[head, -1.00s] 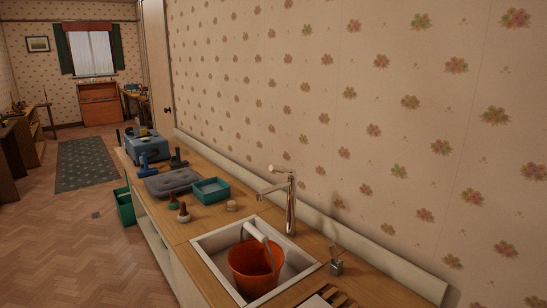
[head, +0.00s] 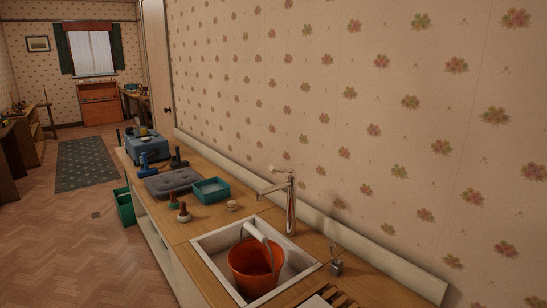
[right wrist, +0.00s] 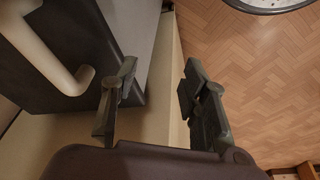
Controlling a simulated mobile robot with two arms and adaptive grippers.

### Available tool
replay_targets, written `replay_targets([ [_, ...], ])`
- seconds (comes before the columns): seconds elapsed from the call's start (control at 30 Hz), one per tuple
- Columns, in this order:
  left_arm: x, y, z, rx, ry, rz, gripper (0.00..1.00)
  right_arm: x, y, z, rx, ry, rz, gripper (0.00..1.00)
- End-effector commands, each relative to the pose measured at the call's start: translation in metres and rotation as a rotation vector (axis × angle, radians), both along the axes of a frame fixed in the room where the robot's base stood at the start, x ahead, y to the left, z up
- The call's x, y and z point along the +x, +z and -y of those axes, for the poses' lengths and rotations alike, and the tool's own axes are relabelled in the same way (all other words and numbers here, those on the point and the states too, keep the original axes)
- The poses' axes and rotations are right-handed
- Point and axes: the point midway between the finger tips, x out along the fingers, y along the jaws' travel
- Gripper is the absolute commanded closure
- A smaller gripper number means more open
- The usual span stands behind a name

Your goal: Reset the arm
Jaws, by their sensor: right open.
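My right gripper (right wrist: 160,82) is in the right wrist view, with its two dark fingers spread apart and nothing between them. It hangs over a cream edge (right wrist: 160,95) beside a dark panel (right wrist: 65,60) with a pale curved handle (right wrist: 50,50). I cannot tell whether a finger touches the panel. Neither arm shows in the head view, and my left gripper is not in view.
A long wooden counter (head: 315,243) runs along the papered wall. It has a sink (head: 213,248) holding an orange bucket (head: 254,268), a tap (head: 290,205), a teal tray (head: 211,190), a grey cushion (head: 170,183) and a blue toolbox (head: 147,147).

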Motion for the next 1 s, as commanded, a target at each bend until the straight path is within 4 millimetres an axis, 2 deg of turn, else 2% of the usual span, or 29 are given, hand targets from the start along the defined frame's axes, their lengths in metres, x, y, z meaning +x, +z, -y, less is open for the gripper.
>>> replay_targets([
  [0.03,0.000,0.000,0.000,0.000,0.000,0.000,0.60,-0.005,-0.027,0.000,-0.002,0.002,-0.018,0.59],
  [0.2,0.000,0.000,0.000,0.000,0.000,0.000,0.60,-0.032,-0.113,0.004,-0.006,0.009,-0.056,0.59],
  [0.27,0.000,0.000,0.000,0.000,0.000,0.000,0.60,-0.046,-0.140,0.006,-0.008,0.012,-0.069,0.59],
  [0.4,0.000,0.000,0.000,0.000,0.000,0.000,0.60,-0.089,-0.197,0.012,-0.012,0.020,-0.101,0.59],
  [0.5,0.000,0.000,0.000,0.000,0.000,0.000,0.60,-0.123,-0.228,0.018,-0.015,0.024,-0.122,0.59],
  [0.6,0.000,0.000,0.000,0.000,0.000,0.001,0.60,-0.153,-0.249,0.024,-0.018,0.028,-0.137,0.59],
  [0.73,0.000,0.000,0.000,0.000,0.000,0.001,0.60,-0.182,-0.264,0.030,-0.020,0.032,-0.149,0.59],
  [0.87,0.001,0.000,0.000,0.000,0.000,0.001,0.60,-0.196,-0.269,0.033,-0.022,0.034,-0.155,0.59],
  [1.0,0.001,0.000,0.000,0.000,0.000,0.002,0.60,-0.197,-0.270,0.033,-0.022,0.035,-0.154,0.59],
])
